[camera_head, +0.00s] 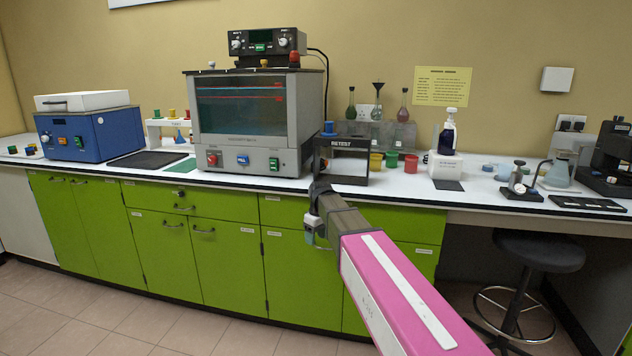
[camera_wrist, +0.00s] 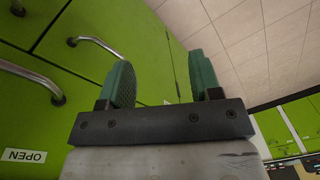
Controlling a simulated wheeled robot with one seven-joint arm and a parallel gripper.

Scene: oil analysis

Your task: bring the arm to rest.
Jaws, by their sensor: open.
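My gripper (camera_wrist: 162,82) is open and empty in the wrist view, with its two dark green pads apart and nothing between them. In the camera_head view my pink and grey arm reaches in from the lower right. Its far end is in front of the green cabinets (camera_head: 222,262), near the edge of the white counter (camera_head: 403,188). The fingers are too small to make out clearly there. The wrist view shows green cabinet doors with metal handles (camera_wrist: 100,45) at the left and tiled floor (camera_wrist: 245,40) at the upper right.
A grey machine with a glass window (camera_head: 245,105), a blue machine (camera_head: 85,132) and a black stand marked RETEST (camera_head: 341,142) are on the counter. Coloured cups, flasks and a bottle (camera_head: 447,135) stand further right. A black stool (camera_head: 538,250) is at the lower right. Floor at lower left is clear.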

